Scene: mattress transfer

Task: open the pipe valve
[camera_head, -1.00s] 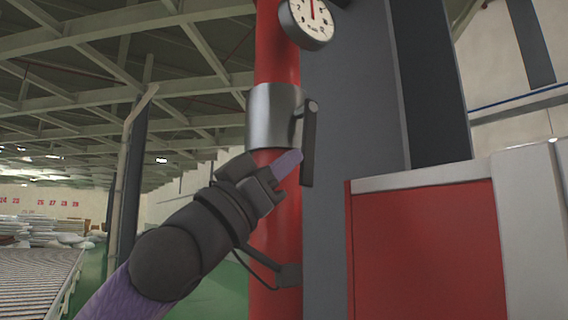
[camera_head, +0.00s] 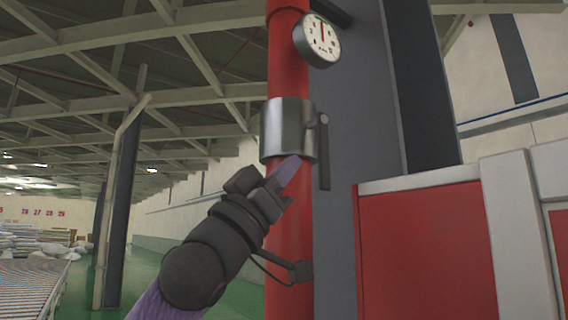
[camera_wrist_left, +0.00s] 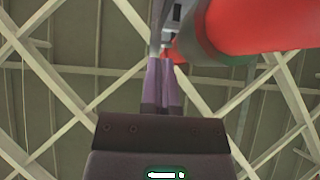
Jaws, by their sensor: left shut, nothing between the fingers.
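A red vertical pipe (camera_head: 288,60) carries a silver metal valve collar (camera_head: 287,130). A dark valve handle (camera_head: 324,155) hangs straight down on the collar's right side. A round white gauge (camera_head: 318,40) sits above it. My left gripper (camera_head: 290,168) is shut and empty, its purple fingertips just below the collar and left of the handle; I cannot tell whether they touch anything. In the left wrist view the shut purple fingers (camera_wrist_left: 160,85) point up toward a grey metal part, with the red pipe (camera_wrist_left: 270,25) at the upper right. My right gripper is not in view.
A dark grey column (camera_head: 355,120) stands right behind the pipe. A red cabinet (camera_head: 425,250) with a pale top edge fills the lower right. A roller conveyor (camera_head: 32,290) and stacked goods (camera_head: 30,240) are at the far left. Green floor is open between them.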

